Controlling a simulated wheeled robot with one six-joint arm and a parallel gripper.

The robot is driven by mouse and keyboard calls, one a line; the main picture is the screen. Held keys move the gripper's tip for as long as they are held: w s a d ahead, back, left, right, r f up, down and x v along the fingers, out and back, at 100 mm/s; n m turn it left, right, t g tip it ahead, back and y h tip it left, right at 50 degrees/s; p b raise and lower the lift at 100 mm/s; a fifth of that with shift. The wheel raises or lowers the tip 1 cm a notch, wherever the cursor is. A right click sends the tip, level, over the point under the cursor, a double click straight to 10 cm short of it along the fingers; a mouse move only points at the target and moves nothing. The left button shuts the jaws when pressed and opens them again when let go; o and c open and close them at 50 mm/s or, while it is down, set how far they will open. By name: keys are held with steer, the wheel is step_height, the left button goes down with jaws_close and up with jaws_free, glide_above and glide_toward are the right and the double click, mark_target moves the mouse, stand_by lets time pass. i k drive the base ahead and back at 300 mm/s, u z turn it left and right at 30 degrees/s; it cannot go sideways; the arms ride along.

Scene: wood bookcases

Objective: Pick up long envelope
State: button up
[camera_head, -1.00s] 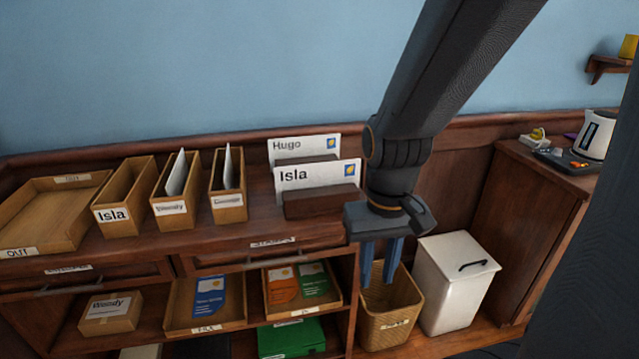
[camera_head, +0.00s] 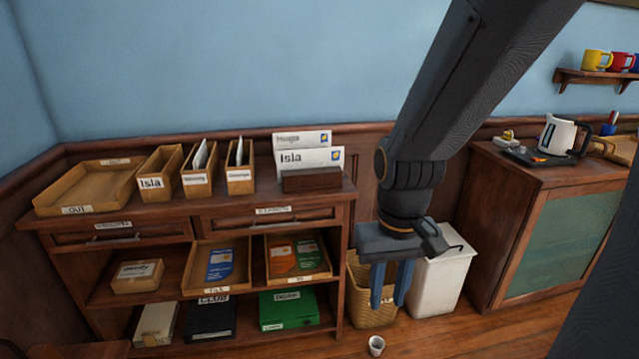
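Two long white envelopes stand upright in a dark wooden holder (camera_head: 312,181) at the right end of the bookcase top. The front envelope (camera_head: 318,158) reads "Isla"; the rear envelope (camera_head: 290,137) reads "Hugo". Each has a blue and yellow stamp at its right. More envelopes (camera_head: 200,155) stand in the narrow labelled boxes to the left; their lower parts are hidden. My gripper (camera_head: 390,300) points down, its two blue fingers apart with nothing between them. In the picture it is right of and below the holder, in front of the wicker basket.
A wicker basket (camera_head: 362,310) and a white bin (camera_head: 450,275) stand on the floor right of the bookcase. A small cup (camera_head: 376,345) is on the floor. A cabinet (camera_head: 560,240) with a kettle (camera_head: 557,136) is at the right. An OUT tray (camera_head: 75,210) sits at the far left.

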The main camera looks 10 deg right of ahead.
mark_target(326, 157)
steer(key=z, duration=0.1)
steer(key=k, duration=0.35)
steer(key=u, duration=0.95)
steer(key=i, duration=1.25)
steer(key=z, duration=0.5)
